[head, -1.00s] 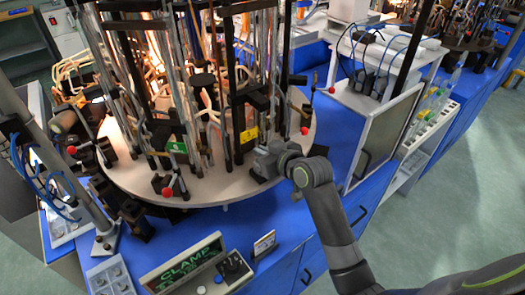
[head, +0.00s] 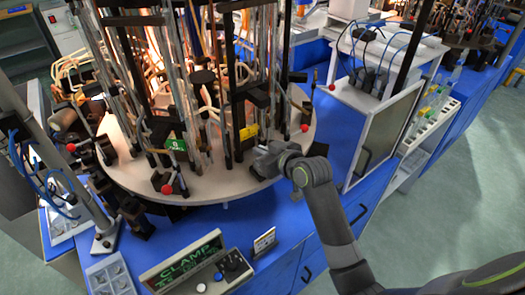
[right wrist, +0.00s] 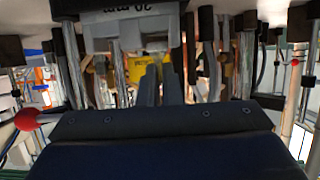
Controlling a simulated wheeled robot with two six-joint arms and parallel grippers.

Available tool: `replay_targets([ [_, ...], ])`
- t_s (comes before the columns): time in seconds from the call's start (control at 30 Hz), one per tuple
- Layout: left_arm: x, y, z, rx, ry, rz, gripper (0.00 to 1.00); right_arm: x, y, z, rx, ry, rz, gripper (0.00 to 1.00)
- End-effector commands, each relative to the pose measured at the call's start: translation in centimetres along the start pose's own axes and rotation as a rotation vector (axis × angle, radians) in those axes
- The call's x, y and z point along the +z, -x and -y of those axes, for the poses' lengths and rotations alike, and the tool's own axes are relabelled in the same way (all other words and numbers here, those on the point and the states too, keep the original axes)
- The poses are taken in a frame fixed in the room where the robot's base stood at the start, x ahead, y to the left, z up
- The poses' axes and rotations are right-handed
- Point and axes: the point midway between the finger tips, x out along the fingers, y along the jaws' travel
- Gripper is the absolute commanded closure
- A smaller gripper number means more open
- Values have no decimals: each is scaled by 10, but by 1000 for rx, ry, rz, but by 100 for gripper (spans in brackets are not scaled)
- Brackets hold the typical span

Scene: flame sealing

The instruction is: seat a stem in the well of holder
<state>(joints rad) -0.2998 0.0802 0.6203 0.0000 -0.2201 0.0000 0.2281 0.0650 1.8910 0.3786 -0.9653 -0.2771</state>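My right gripper (head: 262,165) is at the front right rim of the round turntable (head: 228,190), low beside the uprights. In the right wrist view its two dark fingers (right wrist: 160,80) point forward, close together with a narrow gap. I cannot make out a stem between them. A pale grey block (right wrist: 130,32) with an upside-down label shows just above and beyond the fingers. A yellow label (head: 249,132) is behind the gripper; it also shows past the fingers in the right wrist view (right wrist: 140,67). I cannot pick out the holder's well. My left gripper is not in view.
Dense black and metal uprights crowd the turntable, with red knobs (head: 167,189) on short posts at its edge. A CLAMP panel (head: 185,265) and a small sign (head: 264,242) stand in front. A cabinet (head: 382,133) stands at the right. The blue bench front is partly clear.

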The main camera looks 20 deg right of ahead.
Motion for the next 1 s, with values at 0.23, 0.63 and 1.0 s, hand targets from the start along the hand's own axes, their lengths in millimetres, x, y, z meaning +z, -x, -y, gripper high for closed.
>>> replay_targets([
  [0.23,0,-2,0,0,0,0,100,6,-2,0,0,0,1,100],
  [0.63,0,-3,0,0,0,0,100,8,-3,0,0,0,0,100],
  [1.0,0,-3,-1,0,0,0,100,8,-3,0,0,0,0,86],
])
